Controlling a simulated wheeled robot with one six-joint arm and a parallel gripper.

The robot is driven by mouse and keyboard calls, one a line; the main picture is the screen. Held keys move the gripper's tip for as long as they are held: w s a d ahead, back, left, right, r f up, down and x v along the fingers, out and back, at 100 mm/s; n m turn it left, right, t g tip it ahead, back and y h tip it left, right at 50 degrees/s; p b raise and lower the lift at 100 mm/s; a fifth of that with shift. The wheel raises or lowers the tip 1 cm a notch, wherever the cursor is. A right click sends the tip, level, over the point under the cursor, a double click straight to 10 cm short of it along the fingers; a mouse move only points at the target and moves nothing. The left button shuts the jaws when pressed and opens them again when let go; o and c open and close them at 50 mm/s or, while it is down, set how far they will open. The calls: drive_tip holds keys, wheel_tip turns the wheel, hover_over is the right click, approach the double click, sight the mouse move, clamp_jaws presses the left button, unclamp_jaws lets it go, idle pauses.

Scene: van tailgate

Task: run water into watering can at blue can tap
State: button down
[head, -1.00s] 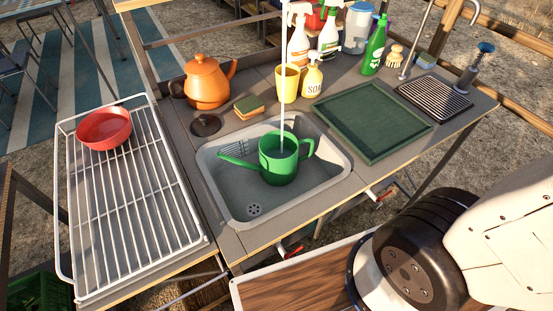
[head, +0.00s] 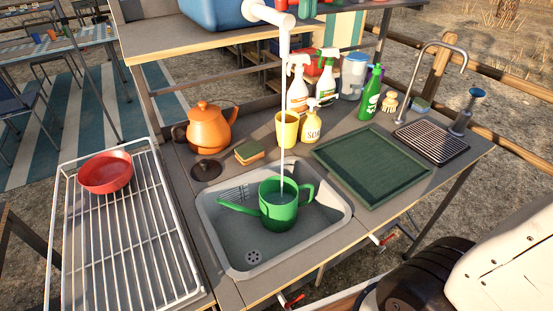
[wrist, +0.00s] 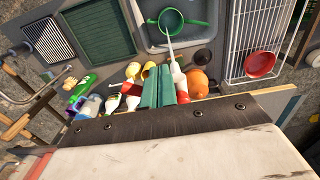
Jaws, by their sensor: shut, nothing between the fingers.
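The green watering can (head: 279,211) stands upright in the grey sink (head: 225,265), and shows from above in the wrist view (wrist: 171,22). The white tap (head: 284,22) of the blue can (head: 213,13) is above it. A white water stream (head: 282,130) falls from the tap into the watering can's open top. The level inside is hard to read. The blue can is cut off by the head view's top edge. My gripper's teal fingers (wrist: 158,86) are shut and empty, close beside the tap spout (wrist: 177,78); whether they touch is unclear.
Spray bottles (head: 298,85), a yellow cup (head: 287,130) and a soap bottle (head: 311,122) stand behind the sink. An orange teapot (head: 209,128) stands back left. A wire rack (head: 130,235) holds a red bowl (head: 106,172). A green tray (head: 372,163) lies right.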

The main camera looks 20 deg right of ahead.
drive_tip(key=shift+w+d+r, duration=0.2)
drive_tip(key=shift+w+r, duration=0.15)
drive_tip(key=shift+r, duration=0.65)
drive_tip(key=shift+w+d+r, duration=0.15)
drive_tip(key=shift+w+r, duration=0.15)
drive_tip(key=shift+r, duration=0.7)
drive_tip(key=shift+w+d+r, duration=0.2)
drive_tip(key=shift+w+r, duration=0.15)
drive_tip(key=shift+r, duration=0.65)
drive_tip(key=s+d+f+m, duration=0.1)
drive_tip(key=s+d+f, duration=0.1)
drive_tip(key=s+f, duration=0.7)
drive_tip(key=s+d+f+m+t, duration=0.1)
drive_tip(key=s+d+f, duration=0.1)
drive_tip(key=s+f, duration=0.8)
wheel_tip(320, 180, down, 7)
drive_tip(key=shift+s+d+r, duration=0.1)
drive_tip(key=shift+s+d, duration=0.05)
drive_tip(key=shift+s, duration=0.1)
